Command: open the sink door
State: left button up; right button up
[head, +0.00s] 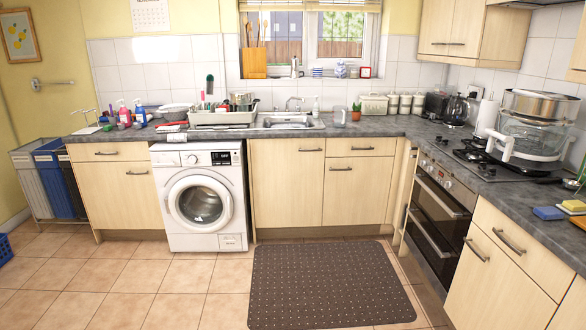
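The sink (288,121) is a metal basin with a tap, set in the grey worktop below the window. The pale wood door under it (285,190) is shut, flush with the neighbouring fronts. Its horizontal metal handle (311,150) sits near the top right corner of the door. Neither of my grippers is in the head view.
A white washing machine (200,198) stands left of the sink door. A drawer (360,142) and another shut door (357,195) are to its right. A dark dotted mat (330,285) lies on the tiled floor in front. An oven (437,215) stands at right.

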aim_at(288, 173)
jog(key=i, duration=2.5)
